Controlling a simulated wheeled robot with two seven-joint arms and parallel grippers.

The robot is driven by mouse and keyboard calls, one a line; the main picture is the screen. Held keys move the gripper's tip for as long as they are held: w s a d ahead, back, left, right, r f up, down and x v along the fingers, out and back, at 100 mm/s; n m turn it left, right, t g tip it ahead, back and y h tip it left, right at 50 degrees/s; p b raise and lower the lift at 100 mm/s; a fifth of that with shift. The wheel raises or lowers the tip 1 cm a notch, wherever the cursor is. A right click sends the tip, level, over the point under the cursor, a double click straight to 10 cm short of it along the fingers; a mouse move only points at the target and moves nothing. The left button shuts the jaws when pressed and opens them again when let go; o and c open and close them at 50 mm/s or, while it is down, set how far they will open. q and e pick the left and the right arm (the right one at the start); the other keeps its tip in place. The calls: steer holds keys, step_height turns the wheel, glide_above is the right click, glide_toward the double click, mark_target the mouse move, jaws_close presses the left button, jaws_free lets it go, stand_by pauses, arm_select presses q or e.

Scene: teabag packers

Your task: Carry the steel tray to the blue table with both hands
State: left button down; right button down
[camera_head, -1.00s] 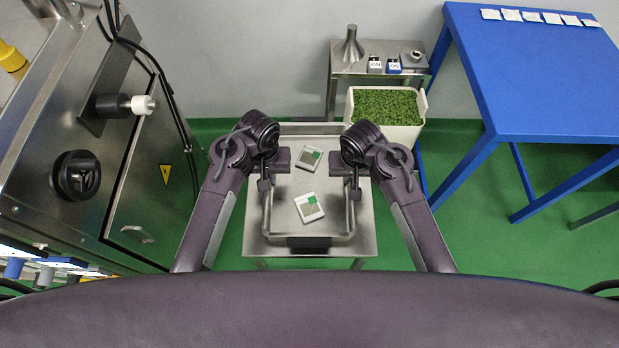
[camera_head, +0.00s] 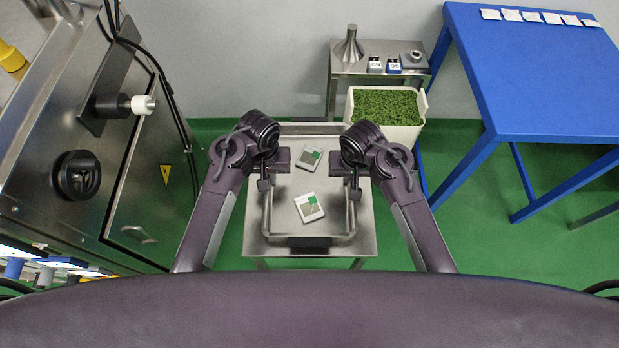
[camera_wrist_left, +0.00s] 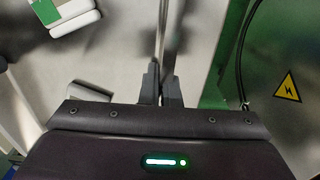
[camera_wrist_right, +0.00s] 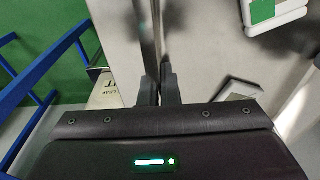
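The steel tray (camera_head: 281,218) rests on a steel stand (camera_head: 367,240) in the head view. Two white packets with green corners, a nearer one (camera_head: 309,207) and a farther one (camera_head: 308,158), lie in it. My left gripper (camera_head: 265,184) is at the tray's left side and my right gripper (camera_head: 354,186) at its right side. In the left wrist view, the left fingers (camera_wrist_left: 161,88) are close together on the tray's rim. In the right wrist view, the right fingers (camera_wrist_right: 158,88) are likewise closed on the opposite rim. The blue table (camera_head: 545,85) stands at the right.
Several white packets (camera_head: 536,17) line the blue table's back edge; its front is clear. A bin of green leaves (camera_head: 386,107) and a small steel table (camera_head: 345,68) stand behind the stand. A steel machine (camera_head: 95,150) is on the left. Green floor (camera_head: 470,230) is open at the right.

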arm_select(q)
steer(key=shift+r, duration=0.2)
arm_select(e)
steer(key=shift+r, duration=0.2)
